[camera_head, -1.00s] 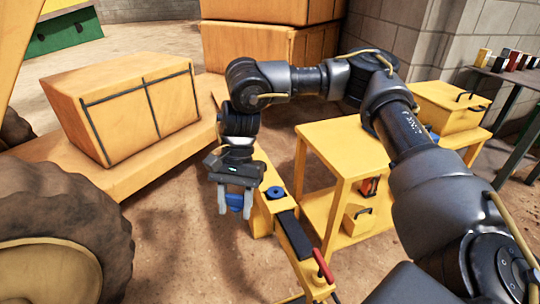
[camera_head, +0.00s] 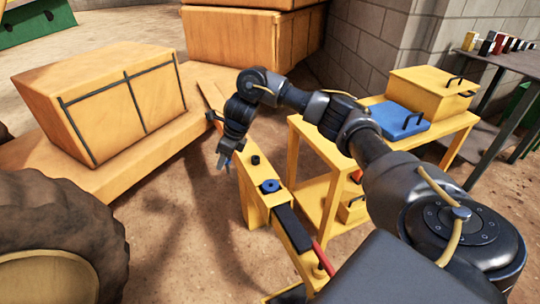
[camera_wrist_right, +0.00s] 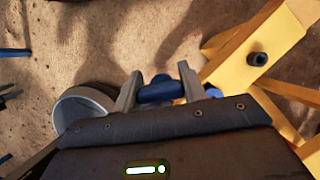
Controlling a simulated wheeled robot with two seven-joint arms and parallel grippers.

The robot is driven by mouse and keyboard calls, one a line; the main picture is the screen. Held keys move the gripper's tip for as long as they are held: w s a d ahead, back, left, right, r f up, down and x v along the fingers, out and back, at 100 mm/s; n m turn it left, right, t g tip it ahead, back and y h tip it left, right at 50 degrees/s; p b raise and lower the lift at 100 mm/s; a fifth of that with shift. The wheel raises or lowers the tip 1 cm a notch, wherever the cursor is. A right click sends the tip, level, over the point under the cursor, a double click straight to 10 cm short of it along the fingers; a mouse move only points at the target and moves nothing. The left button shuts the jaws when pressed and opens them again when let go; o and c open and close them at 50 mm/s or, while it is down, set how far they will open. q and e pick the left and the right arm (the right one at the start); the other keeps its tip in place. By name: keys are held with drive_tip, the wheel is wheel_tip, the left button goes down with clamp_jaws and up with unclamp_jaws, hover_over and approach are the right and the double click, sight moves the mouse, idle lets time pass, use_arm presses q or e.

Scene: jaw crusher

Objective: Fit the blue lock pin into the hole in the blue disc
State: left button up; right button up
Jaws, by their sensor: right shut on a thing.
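My right gripper (camera_head: 222,162) hangs just left of the yellow beam, apart from it, with its fingers pointing down. It is shut on the blue lock pin (camera_head: 228,160), of which only a small part shows in the head view. In the right wrist view the pin (camera_wrist_right: 160,90) lies between the two fingers (camera_wrist_right: 160,75). The blue disc (camera_head: 269,186), with a dark centre, sits on top of the yellow beam (camera_head: 252,205), right of and nearer than the gripper. My left gripper is out of view.
A black knob (camera_head: 255,159) stands on the beam's far end, also in the wrist view (camera_wrist_right: 258,59). A red handle (camera_head: 322,258) is at the near end. A yellow shelf (camera_head: 315,150) with a blue lid (camera_head: 402,121) stands right. A large tyre (camera_head: 70,225) is left.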

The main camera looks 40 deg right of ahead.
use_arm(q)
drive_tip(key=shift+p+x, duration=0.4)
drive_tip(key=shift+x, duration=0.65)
use_arm(e)
drive_tip(key=s+d+f+m+h, duration=0.1)
drive_tip(key=d+f+m, duration=0.3)
drive_tip(key=d, duration=0.4)
drive_tip(key=s+d+f+m+h, duration=0.1)
drive_tip(key=d+f+m+h, duration=0.2)
drive_tip(key=d+m, duration=0.3)
drive_tip(key=d+f, duration=0.1)
drive_tip(key=d, duration=0.2)
drive_tip(key=shift+s+m+t, duration=0.25)
drive_tip(key=shift+m+t, duration=0.15)
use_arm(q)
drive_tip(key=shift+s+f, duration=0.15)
use_arm(e)
drive_tip(key=shift+r, duration=0.1)
